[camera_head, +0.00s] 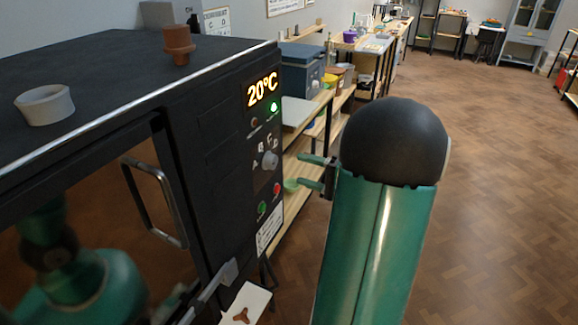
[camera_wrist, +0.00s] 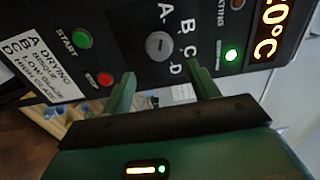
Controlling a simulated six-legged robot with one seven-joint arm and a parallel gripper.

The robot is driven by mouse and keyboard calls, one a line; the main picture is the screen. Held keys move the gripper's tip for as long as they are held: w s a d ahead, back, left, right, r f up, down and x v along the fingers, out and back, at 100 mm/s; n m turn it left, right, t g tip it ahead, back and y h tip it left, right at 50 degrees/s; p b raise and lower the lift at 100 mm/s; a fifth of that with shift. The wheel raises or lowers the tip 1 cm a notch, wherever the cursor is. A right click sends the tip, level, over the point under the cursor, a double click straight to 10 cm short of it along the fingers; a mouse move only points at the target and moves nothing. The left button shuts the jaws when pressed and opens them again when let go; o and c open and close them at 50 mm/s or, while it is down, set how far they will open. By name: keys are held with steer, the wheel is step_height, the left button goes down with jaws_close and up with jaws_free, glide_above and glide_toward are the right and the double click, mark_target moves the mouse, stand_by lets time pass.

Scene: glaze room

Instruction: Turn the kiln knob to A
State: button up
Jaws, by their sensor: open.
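The kiln knob (camera_head: 270,160) is a small grey dial on the black front panel, with the letters A, B, C and D around it. It also shows in the wrist view (camera_wrist: 159,46), with a short mark on its face; which letter it points to I cannot tell. My gripper (camera_head: 304,172) is open and empty, just right of the panel in the head view. In the wrist view my gripper's two green fingers (camera_wrist: 160,80) point toward the panel, spread to either side of the knob's line, and do not touch it.
The kiln panel has a green START button (camera_wrist: 82,39), a red button (camera_wrist: 105,79), a lit display reading 20°C (camera_head: 262,90) and a lit green lamp (camera_wrist: 232,55). The kiln door handle (camera_head: 155,200) juts out at left. Open floor (camera_head: 490,180) lies to the right.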

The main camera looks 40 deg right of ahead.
steer(key=v, duration=0.6)
steer(key=shift+s, duration=0.1)
stand_by(0.5)
